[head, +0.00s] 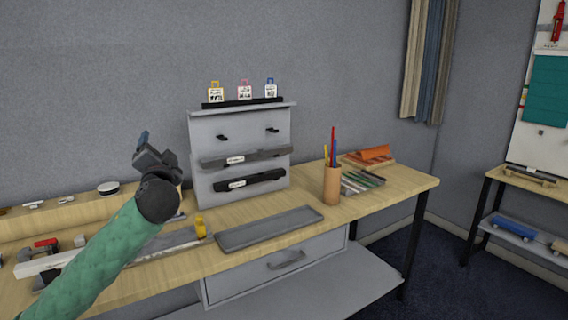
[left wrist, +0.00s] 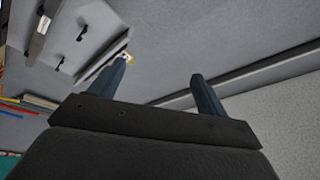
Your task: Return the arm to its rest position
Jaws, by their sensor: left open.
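My left gripper (head: 143,140) is raised above the left part of the table, at the end of my green-sleeved arm. Its fingers point up and away toward the wall. In the left wrist view the two blue-grey fingers (left wrist: 158,88) stand wide apart with nothing between them. The gripper touches nothing that I can see. My right gripper is not in view.
A grey rack (head: 205,130) with dark holders stands right of the gripper. A grey tray (head: 270,228), a pencil cup (head: 332,186) and an orange item (head: 373,153) lie on the wooden table (head: 400,190). Several tools lie beneath my arm.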

